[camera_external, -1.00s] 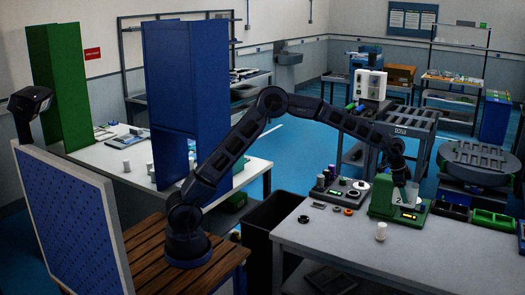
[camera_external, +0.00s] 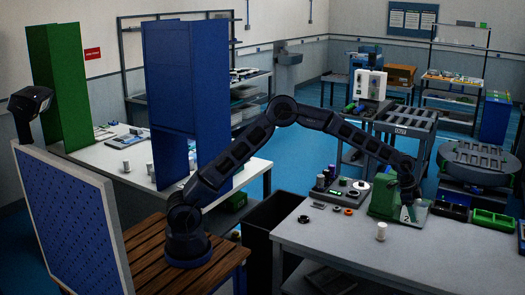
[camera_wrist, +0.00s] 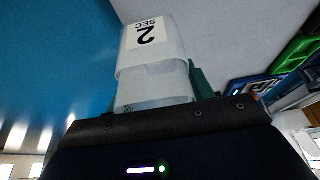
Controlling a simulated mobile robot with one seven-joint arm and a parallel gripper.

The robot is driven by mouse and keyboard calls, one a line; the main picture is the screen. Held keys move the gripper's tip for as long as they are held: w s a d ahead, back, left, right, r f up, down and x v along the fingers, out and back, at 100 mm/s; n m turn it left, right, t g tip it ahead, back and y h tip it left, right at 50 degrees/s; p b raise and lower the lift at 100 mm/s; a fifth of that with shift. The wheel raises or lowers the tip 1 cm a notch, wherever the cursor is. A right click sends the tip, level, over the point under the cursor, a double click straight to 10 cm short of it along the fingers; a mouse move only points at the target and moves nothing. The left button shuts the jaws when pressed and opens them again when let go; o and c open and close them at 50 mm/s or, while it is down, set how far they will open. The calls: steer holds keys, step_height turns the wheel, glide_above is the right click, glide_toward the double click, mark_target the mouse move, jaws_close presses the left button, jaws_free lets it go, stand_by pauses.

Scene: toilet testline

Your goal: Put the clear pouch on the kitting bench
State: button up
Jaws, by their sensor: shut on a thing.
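The clear pouch (camera_external: 411,214), translucent with a white label marked 2, hangs from my gripper (camera_external: 408,200) at the right of the external view. It is beside the green machine, low over the pale bench at front right (camera_external: 335,255); I cannot tell whether its lower end touches anything. In the wrist view the pouch (camera_wrist: 155,75) stands out from the dark gripper edge, its label reading "2 SEC". My gripper is shut on it; the fingertips are hard to make out. No visible sign says which bench is the kitting bench.
The green machine (camera_external: 382,198) stands right beside my gripper. The front of this bench is mostly clear.

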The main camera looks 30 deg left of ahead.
step_height(320, 180, down, 20)
steer(key=shift+r, duration=0.2)
stand_by(0.5)
steer(key=shift+f, duration=0.45)
steer(key=o, duration=1)
steer(key=shift+c, duration=0.2)
steer(key=shift+r, duration=0.1)
